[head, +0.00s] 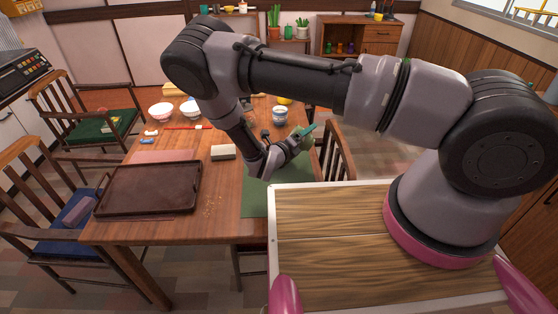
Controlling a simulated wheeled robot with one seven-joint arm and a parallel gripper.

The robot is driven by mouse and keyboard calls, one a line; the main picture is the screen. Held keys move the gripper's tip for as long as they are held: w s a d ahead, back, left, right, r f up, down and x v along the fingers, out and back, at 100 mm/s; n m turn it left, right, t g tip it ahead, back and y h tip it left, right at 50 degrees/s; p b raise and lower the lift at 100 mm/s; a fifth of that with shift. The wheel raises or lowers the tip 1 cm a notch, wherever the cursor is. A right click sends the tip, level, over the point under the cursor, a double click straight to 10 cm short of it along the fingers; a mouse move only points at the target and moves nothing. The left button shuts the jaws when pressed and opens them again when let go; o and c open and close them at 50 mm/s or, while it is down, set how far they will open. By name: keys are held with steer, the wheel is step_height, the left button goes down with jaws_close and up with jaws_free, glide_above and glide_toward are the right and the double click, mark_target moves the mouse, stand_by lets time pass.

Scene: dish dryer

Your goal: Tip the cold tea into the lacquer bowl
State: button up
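My gripper (303,138) is low over the right side of the wooden table, above the green mat. A green thing (308,143) shows right at its fingers; I cannot tell whether it is held or what it is. A grey-and-white cup (280,117) stands just behind the gripper. A pale bowl with a reddish inside (161,113) and a blue-and-white bowl (190,108) stand at the far left of the table. No bowl is clearly lacquer, and no tea can be seen. My arm hides part of the table's back.
A dark brown tray (148,188) covers the table's front left. A beige block (223,152) and red chopsticks (188,127) lie mid-table. Crumbs (211,206) lie right of the tray. The green mat (262,204) has bare room at its front. Chairs (96,115) flank the table.

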steer(key=shift+d+f+m+g+y+b, duration=0.1)
steer(key=shift+f+m+g+y+b, duration=0.35)
steer(key=shift+f+m, duration=0.5)
steer(key=shift+s+d+f+m+y, duration=0.1)
steer(key=shift+d+f+m+y, duration=0.1)
steer(key=shift+m+y, duration=0.35)
steer(key=d+f+m, duration=0.1)
steer(key=d+m+y+b, duration=0.1)
steer(key=m, duration=0.1)
steer(key=shift+s+d+f, duration=0.2)
steer(key=shift+s+f, duration=0.2)
steer(key=shift+s+d+f+m+y+b, duration=0.1)
steer(key=shift+d+f+m+y+b, duration=0.25)
steer(key=shift+f, duration=0.4)
steer(key=shift+s+d+f+m+y+b, duration=0.1)
steer(key=shift+d+f+m+y+b, duration=0.2)
steer(key=shift+f+m, duration=0.35)
steer(key=shift+s+d+f+m+y+b, duration=0.15)
steer(key=shift+d+f+m+y, duration=0.25)
steer(key=shift+f, duration=0.4)
steer(key=shift+a, duration=0.1)
